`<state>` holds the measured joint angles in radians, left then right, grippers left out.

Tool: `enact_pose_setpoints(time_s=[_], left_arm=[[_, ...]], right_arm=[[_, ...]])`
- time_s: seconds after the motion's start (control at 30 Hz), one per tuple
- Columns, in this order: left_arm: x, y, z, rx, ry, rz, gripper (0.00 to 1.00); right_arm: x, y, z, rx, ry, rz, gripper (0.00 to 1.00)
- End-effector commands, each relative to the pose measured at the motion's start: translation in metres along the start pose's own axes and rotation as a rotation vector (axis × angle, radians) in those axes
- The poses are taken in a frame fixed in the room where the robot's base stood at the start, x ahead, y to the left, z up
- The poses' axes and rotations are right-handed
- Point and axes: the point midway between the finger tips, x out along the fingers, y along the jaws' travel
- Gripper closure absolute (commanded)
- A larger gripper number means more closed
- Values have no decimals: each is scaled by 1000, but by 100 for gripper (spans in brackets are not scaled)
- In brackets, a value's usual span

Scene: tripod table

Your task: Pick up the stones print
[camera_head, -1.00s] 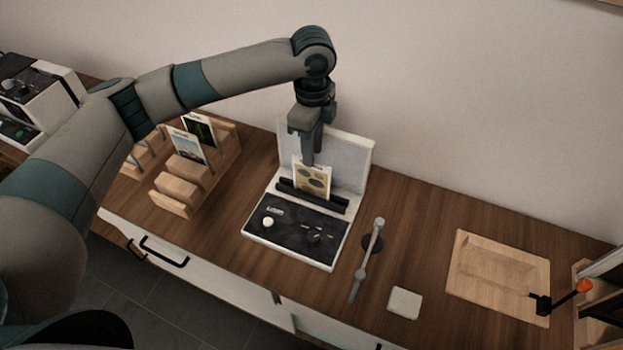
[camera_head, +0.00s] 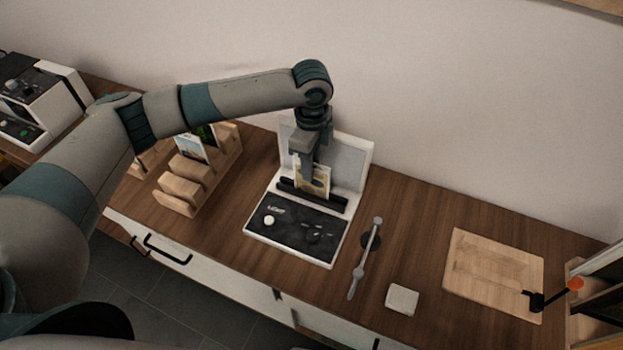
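A small print (camera_head: 318,182) with dark round shapes on a tan ground, which looks like the stones print, stands upright in the dark slot of a white-and-black viewing stand (camera_head: 291,236). My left gripper (camera_head: 309,178) points down at the print's top, overlapping its upper left part. The fingers cover part of the print, and I cannot tell whether they are closed on it. My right gripper is not in view.
A wooden rack (camera_head: 181,190) with other prints (camera_head: 191,149) stands left of the stand. A grey lever-like tool (camera_head: 365,256), a pale square block (camera_head: 402,299) and a wooden board (camera_head: 493,272) lie to the right. The wall is close behind.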

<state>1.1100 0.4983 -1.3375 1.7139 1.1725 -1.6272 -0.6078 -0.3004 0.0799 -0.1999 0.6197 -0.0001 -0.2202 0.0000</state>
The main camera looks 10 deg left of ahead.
Motion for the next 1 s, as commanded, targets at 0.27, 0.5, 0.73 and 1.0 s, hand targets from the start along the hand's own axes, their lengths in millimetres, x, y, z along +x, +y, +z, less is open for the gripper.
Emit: enact_pose_setpoints(time_s=[0.27, 0.5, 0.73, 1.0], left_arm=[[0, 0, 0, 0, 0, 0, 100], [0, 0, 0, 0, 0, 0, 100], [-4, 0, 0, 0, 1, -1, 100], [-31, -1, 0, -1, 1, -4, 100]], right_arm=[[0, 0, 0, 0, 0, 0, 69], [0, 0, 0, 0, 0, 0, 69], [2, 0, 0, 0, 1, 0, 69], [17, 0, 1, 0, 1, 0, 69]])
